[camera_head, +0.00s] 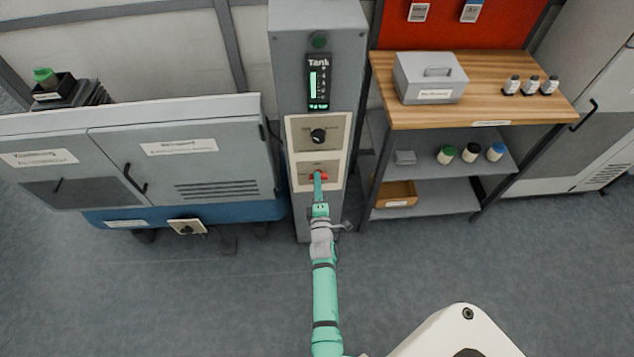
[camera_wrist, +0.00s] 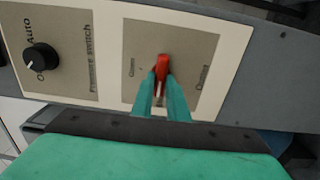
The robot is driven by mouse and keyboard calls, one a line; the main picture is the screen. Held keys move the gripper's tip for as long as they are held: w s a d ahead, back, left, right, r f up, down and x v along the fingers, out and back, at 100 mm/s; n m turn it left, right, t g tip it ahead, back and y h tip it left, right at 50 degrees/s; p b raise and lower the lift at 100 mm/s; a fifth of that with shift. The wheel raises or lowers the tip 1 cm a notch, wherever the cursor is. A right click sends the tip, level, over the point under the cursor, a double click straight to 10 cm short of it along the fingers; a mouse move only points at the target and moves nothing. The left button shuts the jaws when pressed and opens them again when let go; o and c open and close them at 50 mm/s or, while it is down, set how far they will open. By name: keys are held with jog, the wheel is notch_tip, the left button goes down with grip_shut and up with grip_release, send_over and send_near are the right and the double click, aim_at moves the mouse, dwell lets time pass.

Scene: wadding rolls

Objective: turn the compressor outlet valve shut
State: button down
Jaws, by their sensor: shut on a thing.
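The outlet valve has a red handle (camera_head: 318,177) on the lower plate of the grey column's panel. In the wrist view the red handle (camera_wrist: 162,66) points roughly along my fingers, between labels on its left and right that are too small to read surely. My gripper (camera_head: 319,183) reaches up to the panel from below. In the wrist view its two green fingers (camera_wrist: 162,92) are shut on the red handle, one on each side. The fingers hide part of the handle's lower end.
The black pressure switch knob (camera_wrist: 40,58) sits above the valve on the same panel (camera_head: 316,160); a lit tank display (camera_head: 318,84) is higher. A grey cabinet (camera_head: 190,165) stands left. A wooden-topped shelf (camera_head: 500,85) with a metal box (camera_head: 430,80) stands right.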

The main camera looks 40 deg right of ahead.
dwell(0.4)
jog(key=c, duration=1.7)
grip_release()
jog(key=v, duration=1.1)
jog(key=shift+d, duration=0.1)
